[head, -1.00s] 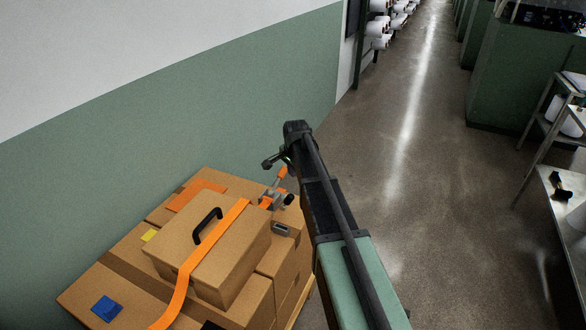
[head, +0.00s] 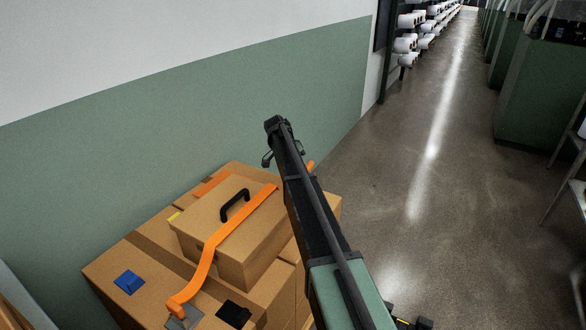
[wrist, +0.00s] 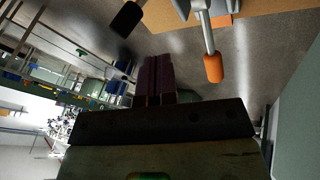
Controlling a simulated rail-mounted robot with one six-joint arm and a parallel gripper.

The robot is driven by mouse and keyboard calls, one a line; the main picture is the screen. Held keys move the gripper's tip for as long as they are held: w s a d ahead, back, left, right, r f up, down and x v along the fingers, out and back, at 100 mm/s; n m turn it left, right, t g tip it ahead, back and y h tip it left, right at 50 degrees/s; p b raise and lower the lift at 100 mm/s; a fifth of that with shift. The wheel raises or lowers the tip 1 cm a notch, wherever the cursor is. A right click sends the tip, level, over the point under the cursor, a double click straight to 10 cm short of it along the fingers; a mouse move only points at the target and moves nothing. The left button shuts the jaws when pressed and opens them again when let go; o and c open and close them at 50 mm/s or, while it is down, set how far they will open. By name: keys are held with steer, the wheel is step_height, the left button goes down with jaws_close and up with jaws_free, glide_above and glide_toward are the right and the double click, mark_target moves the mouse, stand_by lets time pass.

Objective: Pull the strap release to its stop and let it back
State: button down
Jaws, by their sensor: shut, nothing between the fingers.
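An orange strap (head: 232,232) runs over a carton with a black handle (head: 235,204) on the stacked boxes. The release on the strap's far end is mostly hidden behind my arm in the head view; only an orange tip (head: 311,166) shows beside it. The wrist view shows a grey lever with an orange grip (wrist: 213,68) at the upper right, and a black grip (wrist: 127,18) at the upper left. My gripper (wrist: 156,62) is shut and empty, its dark fingers apart from both grips. Its fingertips cannot be made out in the head view.
Cardboard boxes (head: 140,270) stand against the green and white wall (head: 250,90). A blue patch (head: 129,283) and a black patch (head: 234,314) lie on them. The floor (head: 420,200) to the right is clear. Green machines (head: 545,100) line the aisle.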

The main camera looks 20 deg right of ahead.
steer(key=b+x, duration=0.3)
steer(key=x, duration=0.2)
steer(key=shift+w+a+f, duration=0.15)
steer(key=shift+a, duration=0.05)
steer(key=s, duration=0.1)
steer(key=s+d, duration=0.1)
steer(key=s, duration=0.1)
steer(key=shift+s+f+b, duration=0.2)
steer(key=shift+b, duration=0.1)
